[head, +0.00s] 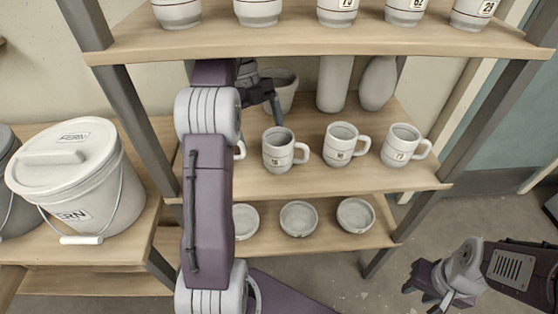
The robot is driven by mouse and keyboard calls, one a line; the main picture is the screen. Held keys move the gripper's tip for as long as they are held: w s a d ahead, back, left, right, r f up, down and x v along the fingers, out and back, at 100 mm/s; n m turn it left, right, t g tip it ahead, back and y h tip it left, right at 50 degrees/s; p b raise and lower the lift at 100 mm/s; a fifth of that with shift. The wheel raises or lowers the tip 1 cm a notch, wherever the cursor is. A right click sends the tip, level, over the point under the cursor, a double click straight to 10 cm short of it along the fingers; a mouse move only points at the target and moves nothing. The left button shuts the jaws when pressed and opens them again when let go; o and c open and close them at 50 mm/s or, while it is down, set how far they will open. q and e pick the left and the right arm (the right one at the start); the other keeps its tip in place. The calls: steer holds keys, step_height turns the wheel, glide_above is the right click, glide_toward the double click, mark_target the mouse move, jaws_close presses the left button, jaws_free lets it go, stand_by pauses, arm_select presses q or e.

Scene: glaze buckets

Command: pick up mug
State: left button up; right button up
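White speckled mugs stand in a row on the middle shelf: one mug (278,152) in the centre, another mug (340,146) to its right, and a third mug (399,146) at the right end. Each has a small label and a handle on its right. A further mug (240,150) is mostly hidden behind my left arm. My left gripper (264,104) reaches over the middle shelf, with one dark finger pointing down just above and behind the centre mug; its other finger is hidden. My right gripper (424,291) is low at the right, away from the shelves, fingers apart and empty.
Two tall vases (334,84) (378,84) and a wide pot (284,90) stand behind the mugs. The top shelf (300,38) holds more mugs above my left gripper. Bowls (298,217) sit below. A lidded bucket (80,180) stands left.

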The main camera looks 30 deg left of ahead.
mark_target(267, 139)
arm_select(q)
steer(key=shift+s+d+f+b, duration=0.1)
steer(key=shift+s+d+b, duration=0.2)
steer(key=shift+d, duration=0.3)
steer(key=shift+s+d+f+b, duration=0.1)
steer(key=shift+s+d+b, duration=0.2)
steer(key=shift+d, duration=0.3)
steer(key=shift+s+d+r, duration=0.1)
steer(key=shift+d, duration=0.05)
steer(key=d+b, duration=0.1)
steer(key=s+d+b, duration=0.1)
steer(key=d+b, duration=0.1)
steer(key=s+d+f+b, duration=0.1)
steer(key=shift+s+d+f+b, duration=0.1)
steer(key=shift+s+d+b, duration=0.05)
steer(key=shift+d+b, duration=0.2)
arm_select(e)
step_height(267, 139, down, 7)
arm_select(q)
steer(key=c, duration=1.8)
